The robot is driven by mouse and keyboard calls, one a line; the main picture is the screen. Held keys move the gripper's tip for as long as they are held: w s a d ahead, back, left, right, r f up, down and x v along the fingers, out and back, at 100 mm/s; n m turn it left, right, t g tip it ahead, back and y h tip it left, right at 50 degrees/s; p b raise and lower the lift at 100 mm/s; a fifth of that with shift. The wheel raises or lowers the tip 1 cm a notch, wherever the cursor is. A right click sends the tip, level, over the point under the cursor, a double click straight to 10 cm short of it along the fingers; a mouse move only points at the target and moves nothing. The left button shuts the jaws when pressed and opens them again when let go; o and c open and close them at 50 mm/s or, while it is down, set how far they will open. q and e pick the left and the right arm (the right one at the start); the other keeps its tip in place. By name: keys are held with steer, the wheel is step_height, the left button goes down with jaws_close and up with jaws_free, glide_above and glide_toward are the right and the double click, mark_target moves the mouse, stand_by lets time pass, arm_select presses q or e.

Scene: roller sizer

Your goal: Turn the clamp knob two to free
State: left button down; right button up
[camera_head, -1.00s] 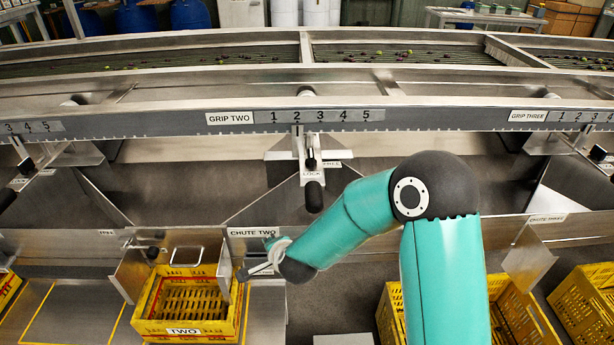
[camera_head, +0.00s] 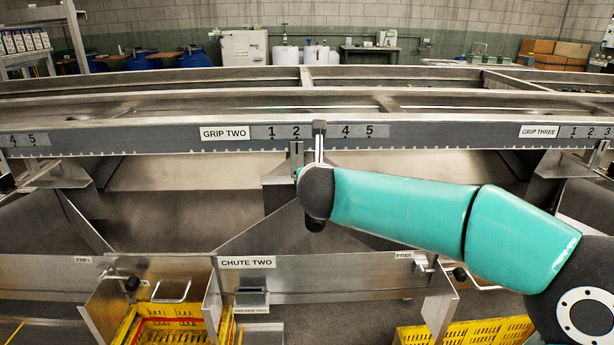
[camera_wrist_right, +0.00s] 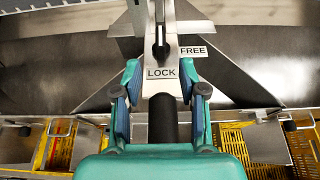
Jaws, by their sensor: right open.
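The clamp of grip two shows in the right wrist view as a metal bracket with a LOCK label (camera_wrist_right: 160,73) and a FREE label (camera_wrist_right: 193,50) to its right. Its black knob (camera_wrist_right: 163,120) hangs below the LOCK label. My right gripper (camera_wrist_right: 160,88) is open, with one finger on each side of the knob's line; I cannot tell whether they touch it. In the head view my right wrist covers most of the clamp, below the GRIP TWO label (camera_head: 225,133) and number scale. My left gripper is not in view.
The long metal rail (camera_head: 440,135) runs across above the clamp. Below are the CHUTE TWO panel (camera_head: 350,275), a small grey holder (camera_head: 252,297) and a yellow crate (camera_head: 165,328). Slanted metal dividers stand on both sides of the clamp.

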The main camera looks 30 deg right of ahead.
steer(key=x, duration=1.1)
steer(key=shift+w+f, duration=0.1)
steer(key=shift+f, duration=0.05)
steer(key=shift+c, duration=0.4)
